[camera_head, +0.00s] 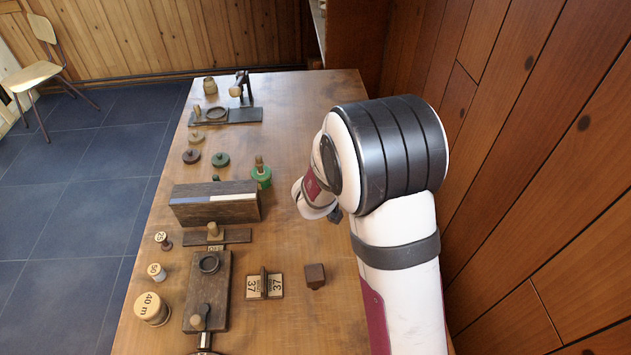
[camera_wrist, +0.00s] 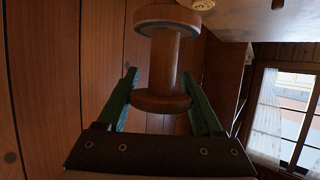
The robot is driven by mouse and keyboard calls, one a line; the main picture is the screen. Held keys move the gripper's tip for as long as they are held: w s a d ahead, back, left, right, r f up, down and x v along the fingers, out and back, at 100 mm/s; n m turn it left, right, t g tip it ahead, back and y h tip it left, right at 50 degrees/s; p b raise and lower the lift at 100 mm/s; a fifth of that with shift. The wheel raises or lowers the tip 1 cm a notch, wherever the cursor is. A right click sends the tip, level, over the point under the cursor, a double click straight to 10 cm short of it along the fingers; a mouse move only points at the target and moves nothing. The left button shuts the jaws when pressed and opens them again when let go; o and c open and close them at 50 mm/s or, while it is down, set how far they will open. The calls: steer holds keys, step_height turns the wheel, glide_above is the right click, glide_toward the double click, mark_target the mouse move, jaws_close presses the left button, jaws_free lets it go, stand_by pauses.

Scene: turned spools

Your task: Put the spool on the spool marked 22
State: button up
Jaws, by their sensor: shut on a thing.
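My gripper (camera_wrist: 165,85) has green fingers and is shut on a brown wooden spool (camera_wrist: 166,62) with a flange at each end. The fingers sit on either side of the spool's nearer end. In the head view my own arm mostly hides the gripper, and the held spool cannot be made out. Along the table's left edge stand a small pale-topped spool (camera_head: 162,240), whose two-digit mark is too small to read surely, a spool that seems marked 50 (camera_head: 157,272), and a wider one marked 40 m (camera_head: 152,309). I cannot tell for certain which is marked 22.
A long dark wooden block (camera_head: 215,208) lies across the table (camera_head: 310,240). A board with a ring (camera_head: 209,290), tags marked 37 (camera_head: 264,286) and a brown block (camera_head: 315,276) stand nearer. A green-based item (camera_head: 261,178) and several discs lie farther back. A wood wall is close on the right.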

steer(key=w+a+r+n+t+y, duration=0.2)
steer(key=w+r+n+t+y, duration=0.1)
steer(key=w+n+y, duration=0.25)
steer(key=w+a+f+n+y, duration=0.4)
steer(key=w+a+f+y, duration=0.1)
steer(key=a+f, duration=0.5)
steer(key=shift+a+f+n+y, duration=0.2)
steer(key=shift+f+n+y, duration=0.2)
steer(key=shift+f, duration=0.2)
steer(key=shift+f, duration=0.1)
steer(key=o, duration=1.4)
steer(key=shift+c, duration=0.2)
